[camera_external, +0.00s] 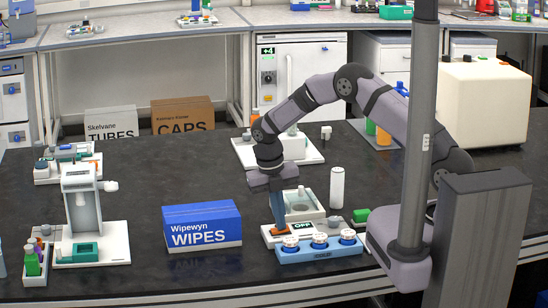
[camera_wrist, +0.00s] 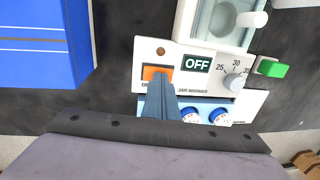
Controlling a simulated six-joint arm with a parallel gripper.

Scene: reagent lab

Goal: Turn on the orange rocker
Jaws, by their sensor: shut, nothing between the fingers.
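The orange rocker (camera_wrist: 155,73) is on the front panel of a white jar warmer (camera_wrist: 185,60), left of its display in the wrist view. The display (camera_wrist: 197,64) reads OFF. My gripper (camera_wrist: 160,82) is shut and empty, with its blue fingers pointing down at the rocker. The fingertips cover the lower part of the rocker. I cannot tell whether they touch it. In the external view the gripper (camera_external: 280,229) is over the left end of the warmer's panel, and the rocker (camera_external: 280,230) shows partly beside the fingertips.
A blue wipes box (camera_external: 202,226) stands left of the warmer. A blue rack (camera_external: 320,250) with several white-capped jars is in front of it. A white cylinder (camera_external: 337,187) stands behind right, and a green block (camera_external: 361,216) lies at right.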

